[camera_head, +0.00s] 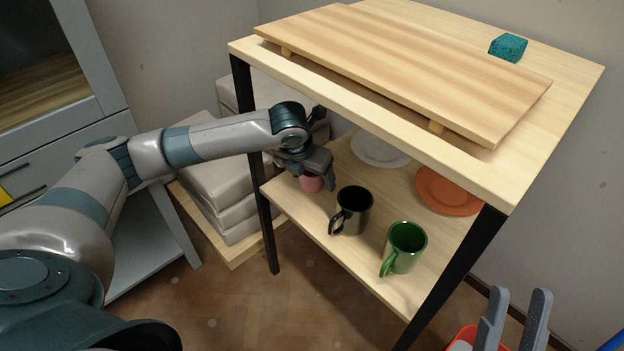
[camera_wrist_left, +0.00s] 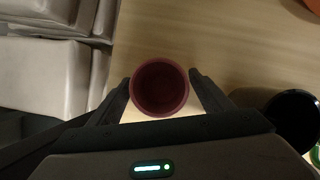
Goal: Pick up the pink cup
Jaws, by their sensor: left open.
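The pink cup (camera_head: 311,184) stands on the lower shelf (camera_head: 300,203) at its left end, partly hidden by my left gripper (camera_head: 316,176). In the left wrist view the cup (camera_wrist_left: 159,90) is seen from above, its round mouth upright and empty. The fingers of my left gripper (camera_wrist_left: 160,84) are open, one on each side of the cup, close to its wall. I cannot tell if they touch it. My right gripper (camera_head: 516,312) is at the bottom right of the head view, open and empty, far from the cup.
A black mug (camera_head: 354,208) and a green mug (camera_head: 407,246) stand right of the cup. A white plate (camera_head: 380,150) and an orange plate (camera_head: 447,190) lie behind. The tabletop (camera_head: 560,85) overhangs the shelf; a black leg (camera_head: 257,150) stands left. Stacked bags (camera_head: 200,190) sit beyond it.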

